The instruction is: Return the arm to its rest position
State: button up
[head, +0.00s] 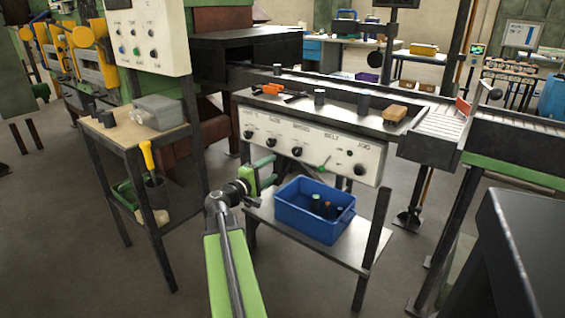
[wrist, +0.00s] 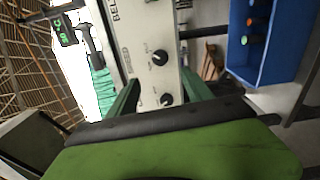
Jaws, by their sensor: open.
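My green arm (head: 232,265) reaches forward from the bottom of the head view. My gripper (head: 271,170) is open, with nothing seen between its fingers. It is in front of the lower left part of the white control panel (head: 310,148), left of the blue bin (head: 312,212). In the wrist view my gripper (wrist: 162,88) has its two green fingers spread in front of the panel (wrist: 150,35) and its black knobs. Whether the fingertips touch the panel cannot be told.
The blue bin also shows in the wrist view (wrist: 275,65), with several small cylinders in it. A wooden-topped stand (head: 130,135) with a grey box (head: 160,112) is at left. A dark surface (head: 525,240) is at near right. Open floor (head: 100,270) shows at lower left.

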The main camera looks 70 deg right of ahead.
jog(key=v, duration=0.3)
dwell(0.5)
